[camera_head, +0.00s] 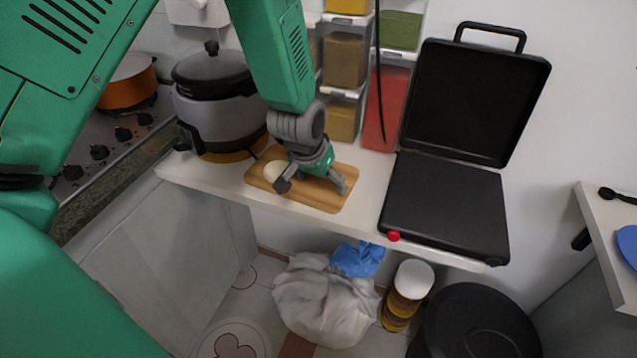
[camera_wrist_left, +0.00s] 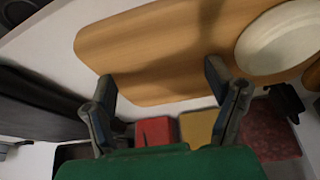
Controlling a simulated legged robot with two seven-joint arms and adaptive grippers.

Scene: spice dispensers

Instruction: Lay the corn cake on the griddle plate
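The corn cake (camera_head: 274,171) is a pale round disc lying on the left part of a wooden board (camera_head: 328,202). It also shows in the wrist view (camera_wrist_left: 282,38), at the upper right on the board. The black griddle stands open on the right of the counter, with its flat lower plate (camera_head: 446,203) bare and its lid (camera_head: 472,98) raised. My left gripper (camera_head: 312,187) is over the board, just right of the cake, pointing down. Its two fingers are spread apart with nothing between them (camera_wrist_left: 160,82). My right gripper is not in view.
A grey pot (camera_head: 215,100) stands left of the board. Stacked spice dispensers (camera_head: 346,60) line the wall behind. A red knob (camera_head: 393,236) is at the griddle's front corner. A strip of white counter (camera_head: 372,180) lies clear between board and griddle.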

